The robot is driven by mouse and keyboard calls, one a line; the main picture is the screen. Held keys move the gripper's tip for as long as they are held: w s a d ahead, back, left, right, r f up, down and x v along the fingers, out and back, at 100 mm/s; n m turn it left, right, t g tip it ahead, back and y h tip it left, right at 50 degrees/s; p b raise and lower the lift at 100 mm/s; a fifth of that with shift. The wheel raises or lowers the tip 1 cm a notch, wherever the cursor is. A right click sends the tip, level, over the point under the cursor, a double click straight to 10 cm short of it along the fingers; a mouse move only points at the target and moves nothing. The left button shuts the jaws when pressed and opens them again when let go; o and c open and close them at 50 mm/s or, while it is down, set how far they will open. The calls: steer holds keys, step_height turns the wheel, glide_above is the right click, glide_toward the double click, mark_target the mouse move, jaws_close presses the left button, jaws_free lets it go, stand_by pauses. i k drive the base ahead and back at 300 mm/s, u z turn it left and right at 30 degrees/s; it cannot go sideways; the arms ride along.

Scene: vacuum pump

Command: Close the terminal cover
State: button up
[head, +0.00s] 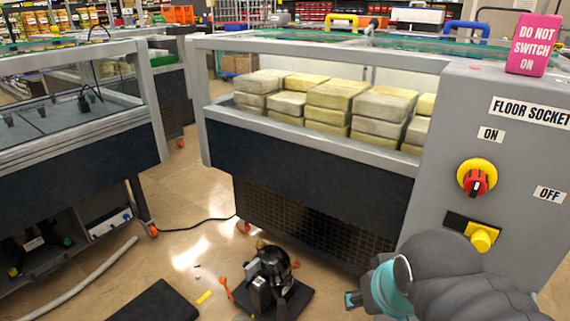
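The vacuum pump (272,273), black with a domed top, stands on a dark base on the floor at the lower middle. A small grey box-like part (260,291) shows on its front left side. The terminal cover is too small to make out for certain, and I cannot tell whether it is open or closed. My gripper (353,299) is at the lower right, to the right of the pump and apart from it in the picture. My wrist hides most of it, so its opening and anything between its fingers are unclear.
An orange-red tool (224,286), a yellow piece (204,297) and small bits lie left of the pump. A black slab (155,302) and grey hose (85,282) are further left. A cabinet with wrapped blocks (337,93) stands behind; a grey switch panel (470,125) rises at right.

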mark_target(251, 268)
steer(key=k, duration=0.5)
steer(key=u, duration=1.95)
steer(key=i, duration=1.1)
steer(key=z, duration=2)
